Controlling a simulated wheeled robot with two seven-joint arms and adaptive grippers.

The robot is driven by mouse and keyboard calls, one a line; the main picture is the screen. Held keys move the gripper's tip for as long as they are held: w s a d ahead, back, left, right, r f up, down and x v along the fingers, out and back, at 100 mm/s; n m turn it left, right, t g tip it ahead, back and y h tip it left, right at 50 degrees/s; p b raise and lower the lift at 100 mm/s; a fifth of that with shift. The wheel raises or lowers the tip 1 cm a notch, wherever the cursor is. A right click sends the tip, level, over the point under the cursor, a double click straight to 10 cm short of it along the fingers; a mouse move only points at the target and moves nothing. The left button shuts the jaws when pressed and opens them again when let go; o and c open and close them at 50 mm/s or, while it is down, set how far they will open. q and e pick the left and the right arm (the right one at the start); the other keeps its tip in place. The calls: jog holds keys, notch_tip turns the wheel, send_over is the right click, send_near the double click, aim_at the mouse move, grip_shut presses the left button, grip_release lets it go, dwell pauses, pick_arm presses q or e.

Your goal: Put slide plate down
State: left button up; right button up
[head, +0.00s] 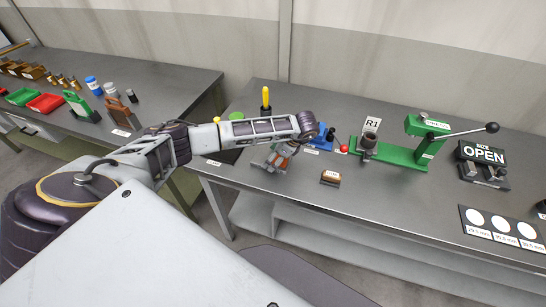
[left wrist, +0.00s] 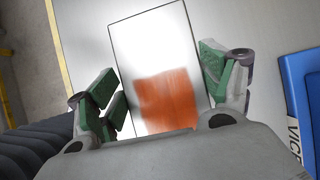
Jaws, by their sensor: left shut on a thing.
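The slide plate (left wrist: 150,45) is a flat, shiny rectangle with a dark edge and an orange patch on its lower half. It fills the middle of the left wrist view. My left gripper (left wrist: 160,85) has green finger pads on either side of the plate and is shut on it. In the head view my left gripper (head: 276,160) is low at the front left part of the grey bench (head: 290,195), left of the blue vice (head: 322,138). Whether the plate touches the bench is unclear. My right gripper is out of view.
A brown labelled block (head: 330,177) lies right of the gripper. A yellow-handled tool (head: 266,97) stands behind my arm. A green lever press (head: 420,140), an OPEN sign (head: 482,154) and a white-circle card (head: 500,226) stand further right. Bare bench lies in front of the press.

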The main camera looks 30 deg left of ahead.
pick_arm(q)
jog(key=o, duration=1.2)
jog(key=shift+r, duration=0.1)
jog(key=b+v, duration=0.1)
jog(key=v, duration=0.6)
jog(key=shift+p+v, duration=0.55)
jog(key=shift+v, duration=1.9)
